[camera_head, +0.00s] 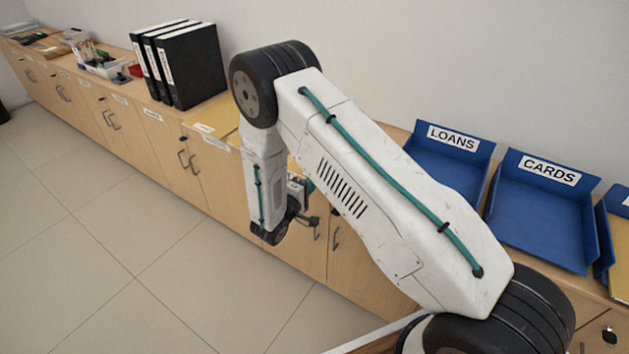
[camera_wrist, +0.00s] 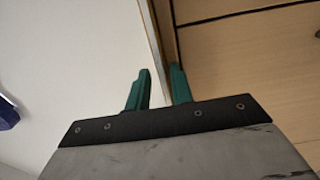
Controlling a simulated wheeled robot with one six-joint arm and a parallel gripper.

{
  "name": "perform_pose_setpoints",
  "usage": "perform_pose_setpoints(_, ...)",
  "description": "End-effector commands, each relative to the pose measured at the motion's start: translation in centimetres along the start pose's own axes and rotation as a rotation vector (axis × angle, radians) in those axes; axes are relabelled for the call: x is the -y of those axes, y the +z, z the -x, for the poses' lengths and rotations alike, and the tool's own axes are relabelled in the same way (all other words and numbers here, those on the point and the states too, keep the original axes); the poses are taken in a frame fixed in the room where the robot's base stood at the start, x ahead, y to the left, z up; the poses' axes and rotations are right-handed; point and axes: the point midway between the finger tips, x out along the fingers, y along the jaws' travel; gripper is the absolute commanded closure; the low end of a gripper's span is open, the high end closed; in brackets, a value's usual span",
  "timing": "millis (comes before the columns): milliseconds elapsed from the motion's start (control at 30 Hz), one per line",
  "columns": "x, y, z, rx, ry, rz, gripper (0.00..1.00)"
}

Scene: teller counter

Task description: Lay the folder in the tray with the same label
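A yellow folder (camera_head: 222,118) lies on the counter left of my arm. A pale label shows on it, but I cannot read it; my arm partly hides the folder. Blue trays stand at the right: one labelled LOANS (camera_head: 440,170), one labelled CARDS (camera_head: 540,215), and a third (camera_head: 606,235), cut off by the frame edge, its label unreadable. My gripper (camera_head: 309,186) hangs beside the counter front, apart from the trays and the folder. In the wrist view, its two green fingers (camera_wrist: 161,80) stand apart with a narrow gap. I see nothing clearly held between them.
Black binders (camera_head: 195,65) stand upright on the counter at the back left. Beyond them are a white organizer (camera_head: 105,68) and small desk items. A yellow sheet or folder (camera_head: 621,255) shows in the third tray. The tiled floor (camera_head: 130,230) in front of the cabinets is clear.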

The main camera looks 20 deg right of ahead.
Motion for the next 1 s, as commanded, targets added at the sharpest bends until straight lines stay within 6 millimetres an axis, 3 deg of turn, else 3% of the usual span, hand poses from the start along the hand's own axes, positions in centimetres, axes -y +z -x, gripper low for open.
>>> perform_pose_setpoints(300,0.0,0.0,-0.2,-0.001,0.000,0.000,0.77)
perform_pose_setpoints(467,0.0,0.0,-0.1,-0.001,0.000,0.000,1.00)
perform_pose_setpoints(667,-0.1,-0.1,-0.1,-0.001,0.001,0.000,1.00)
perform_pose_setpoints(900,-2.5,-0.1,-0.1,-0.001,0.001,-0.001,1.00)
perform_pose_setpoints(1000,-2.6,0.0,-0.1,-0.001,0.001,0.001,1.00)
